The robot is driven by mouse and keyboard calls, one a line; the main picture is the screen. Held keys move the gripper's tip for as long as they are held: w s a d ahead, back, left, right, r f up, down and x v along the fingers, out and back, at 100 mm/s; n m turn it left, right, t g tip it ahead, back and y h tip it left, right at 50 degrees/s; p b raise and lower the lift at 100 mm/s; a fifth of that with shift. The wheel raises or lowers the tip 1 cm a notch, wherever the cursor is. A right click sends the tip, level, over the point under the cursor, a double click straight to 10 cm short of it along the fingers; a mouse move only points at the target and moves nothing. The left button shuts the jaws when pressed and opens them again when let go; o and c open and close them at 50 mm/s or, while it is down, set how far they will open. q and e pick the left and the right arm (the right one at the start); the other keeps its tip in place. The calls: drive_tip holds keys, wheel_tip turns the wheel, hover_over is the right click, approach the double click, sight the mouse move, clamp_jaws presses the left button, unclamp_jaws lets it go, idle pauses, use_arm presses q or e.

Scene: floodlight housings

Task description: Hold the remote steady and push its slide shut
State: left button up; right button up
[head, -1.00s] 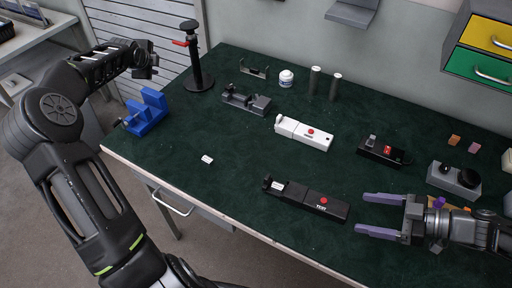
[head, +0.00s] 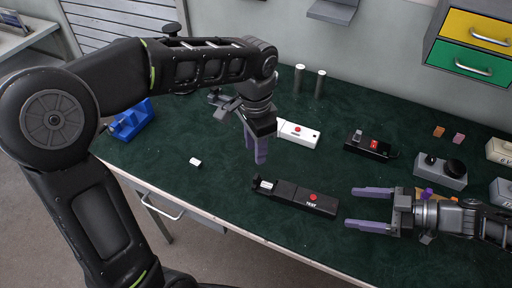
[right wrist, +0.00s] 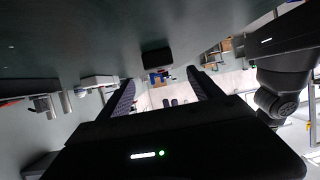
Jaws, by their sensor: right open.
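A black remote (head: 312,199) with a red button lies on the green bench top near its front edge. Its left end is open and shows a whitish piece inside. My right gripper (head: 350,207) is open and empty, to the right of the remote, its fingers pointing at the remote's right end. In the right wrist view the dark end of the remote (right wrist: 157,57) shows beyond and between the open fingers (right wrist: 162,80). My left gripper (head: 256,150) points down above the bench, behind and left of the remote, apart from it; its finger gap is unclear.
A white remote (head: 300,135) lies behind, partly hidden by my left gripper. A black box with a red switch (head: 371,145) and a grey unit with a black knob (head: 441,171) stand at right. A small white piece (head: 195,162) and a blue holder (head: 130,120) lie left.

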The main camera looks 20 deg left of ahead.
sight(332, 205)
idle(0.4)
drive_tip(key=shift+x, duration=3.9)
drive_tip(key=shift+c, duration=1.4)
drive_tip(key=shift+c, duration=0.5)
drive_tip(key=c, duration=1.2)
